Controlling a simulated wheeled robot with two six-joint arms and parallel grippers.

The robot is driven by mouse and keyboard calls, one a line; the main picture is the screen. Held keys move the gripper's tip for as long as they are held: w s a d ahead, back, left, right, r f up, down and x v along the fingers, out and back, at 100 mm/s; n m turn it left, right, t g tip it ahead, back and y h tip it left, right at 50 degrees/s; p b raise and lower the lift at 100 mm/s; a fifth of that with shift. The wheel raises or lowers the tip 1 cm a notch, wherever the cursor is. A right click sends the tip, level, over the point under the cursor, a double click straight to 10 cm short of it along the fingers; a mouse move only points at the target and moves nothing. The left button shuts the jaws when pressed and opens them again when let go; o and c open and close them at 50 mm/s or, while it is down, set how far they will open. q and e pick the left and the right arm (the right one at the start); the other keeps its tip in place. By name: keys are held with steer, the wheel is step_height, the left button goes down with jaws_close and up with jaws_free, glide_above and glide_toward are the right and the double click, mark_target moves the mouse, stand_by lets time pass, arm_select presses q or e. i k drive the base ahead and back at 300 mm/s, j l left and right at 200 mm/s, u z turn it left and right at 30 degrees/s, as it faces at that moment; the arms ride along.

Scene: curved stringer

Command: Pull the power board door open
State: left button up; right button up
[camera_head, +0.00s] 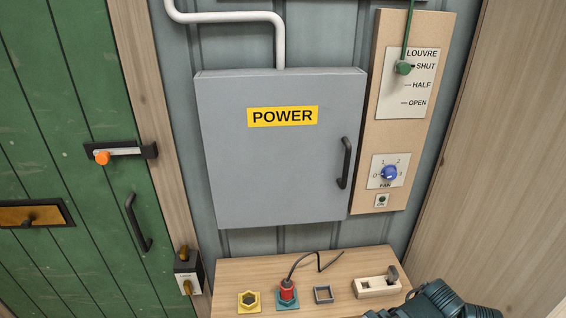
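The power board door (275,170) is a grey panel with a yellow POWER label (282,117) on the wall. It appears closed. Its black vertical handle (345,163) is near the right edge. A dark teal part of my arm (438,302) comes in at the bottom right, below and to the right of the handle and apart from it. No fingertips can be made out on it. My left gripper is not in view.
A wooden shelf (235,270) below the door holds a yellow socket (249,301), a red plug (287,290) with a black cable, a square frame (323,294) and a switch block (376,286). A louvre and fan panel (392,130) stands right of the door. A green door (75,150) is left.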

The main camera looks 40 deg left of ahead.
mark_target(279, 150)
steer(key=u, duration=1.45)
